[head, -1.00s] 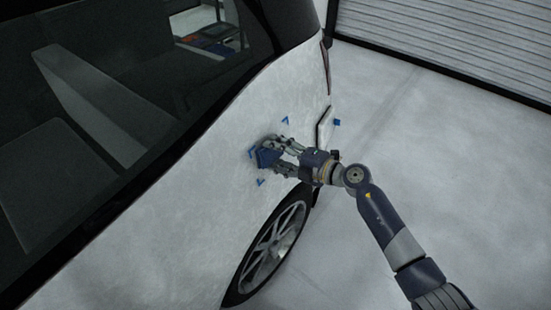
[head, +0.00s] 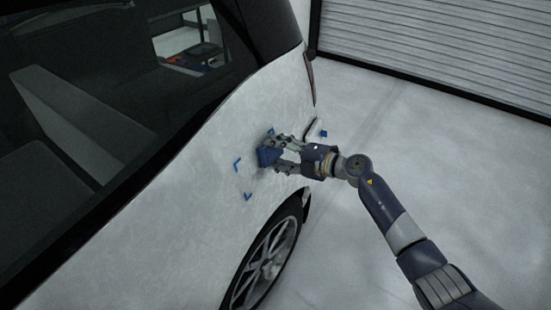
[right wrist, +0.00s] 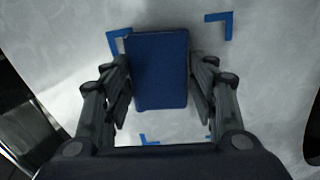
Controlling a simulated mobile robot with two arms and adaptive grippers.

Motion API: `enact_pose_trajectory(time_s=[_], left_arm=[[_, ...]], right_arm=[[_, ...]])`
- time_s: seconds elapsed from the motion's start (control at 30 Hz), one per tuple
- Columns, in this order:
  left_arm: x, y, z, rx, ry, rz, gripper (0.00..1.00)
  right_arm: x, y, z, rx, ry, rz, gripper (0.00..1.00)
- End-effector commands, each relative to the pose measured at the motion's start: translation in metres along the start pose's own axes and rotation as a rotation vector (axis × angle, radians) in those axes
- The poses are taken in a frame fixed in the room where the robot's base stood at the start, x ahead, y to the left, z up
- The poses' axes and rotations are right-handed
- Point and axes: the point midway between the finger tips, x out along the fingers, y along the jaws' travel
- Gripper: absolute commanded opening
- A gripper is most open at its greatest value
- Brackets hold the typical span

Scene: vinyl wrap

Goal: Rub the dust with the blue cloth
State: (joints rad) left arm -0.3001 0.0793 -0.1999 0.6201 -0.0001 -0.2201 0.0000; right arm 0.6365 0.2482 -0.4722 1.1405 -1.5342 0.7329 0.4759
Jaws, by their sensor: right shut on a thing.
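My right gripper (head: 273,153) is shut on the blue cloth (head: 267,157), a folded block held against or very close to the white car's side panel (head: 190,190) above the rear wheel. In the right wrist view the fingers flank the cloth (right wrist: 160,70) on both sides. Blue corner marks (head: 237,164) frame a patch of the panel. In the right wrist view the cloth lies inside the frame near the upper left mark (right wrist: 118,40) and partly overlaps it. The panel looks mottled grey-white; I cannot tell dust from its finish. My left gripper is out of view.
The rear wheel (head: 266,268) sits below the patch. The dark side window (head: 110,110) is above it. Open pale floor (head: 420,150) lies right of the car, with a ribbed shutter (head: 440,45) behind.

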Motion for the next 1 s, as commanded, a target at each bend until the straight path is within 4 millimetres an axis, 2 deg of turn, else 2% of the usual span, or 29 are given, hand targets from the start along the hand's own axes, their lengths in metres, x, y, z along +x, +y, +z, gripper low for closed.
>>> enact_pose_trajectory(time_s=[0.47, 0.83, 1.0], left_arm=[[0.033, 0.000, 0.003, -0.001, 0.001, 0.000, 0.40], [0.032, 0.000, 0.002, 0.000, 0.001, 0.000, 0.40], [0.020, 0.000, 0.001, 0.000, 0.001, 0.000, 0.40]], right_arm=[[0.001, 0.002, 0.037, -0.002, -0.002, 0.001, 0.34], [0.000, 0.005, 0.039, -0.001, -0.001, 0.002, 0.34], [-0.013, 0.007, 0.040, 0.002, -0.003, 0.000, 0.34]])
